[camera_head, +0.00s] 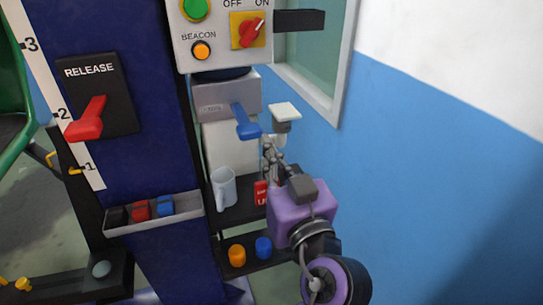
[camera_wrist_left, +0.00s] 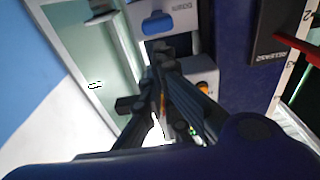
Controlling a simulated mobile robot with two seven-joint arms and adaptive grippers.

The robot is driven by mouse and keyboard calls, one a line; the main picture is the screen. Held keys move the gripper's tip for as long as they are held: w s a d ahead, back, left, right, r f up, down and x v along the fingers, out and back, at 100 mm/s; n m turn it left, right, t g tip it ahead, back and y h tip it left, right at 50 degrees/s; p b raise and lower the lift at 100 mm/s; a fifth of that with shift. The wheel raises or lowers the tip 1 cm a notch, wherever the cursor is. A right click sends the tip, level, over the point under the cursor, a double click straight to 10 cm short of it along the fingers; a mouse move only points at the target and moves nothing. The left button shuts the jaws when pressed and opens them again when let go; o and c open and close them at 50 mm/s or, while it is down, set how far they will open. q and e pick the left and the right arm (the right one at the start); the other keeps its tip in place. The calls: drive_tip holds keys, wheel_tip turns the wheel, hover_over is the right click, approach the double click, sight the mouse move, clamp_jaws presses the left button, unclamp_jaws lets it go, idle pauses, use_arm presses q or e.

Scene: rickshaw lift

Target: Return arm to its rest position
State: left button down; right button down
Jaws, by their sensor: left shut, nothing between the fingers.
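My left gripper (camera_head: 270,152) shows in the head view at the end of my purple-grey arm, which rises from the lower right. It is shut and empty, in front of the shelf area and just below the blue lever (camera_head: 247,124) on a grey box (camera_head: 226,97). In the left wrist view the dark fingers of the gripper (camera_wrist_left: 161,50) are close together with nothing between them. The blue lever (camera_wrist_left: 158,23) appears just beyond them there; whether they touch it I cannot tell. My right gripper is not in view.
A control panel (camera_head: 219,52) with a red switch hangs above. A red release lever (camera_head: 88,120) is on the blue column. The blue-white wall (camera_head: 440,160) is to the right.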

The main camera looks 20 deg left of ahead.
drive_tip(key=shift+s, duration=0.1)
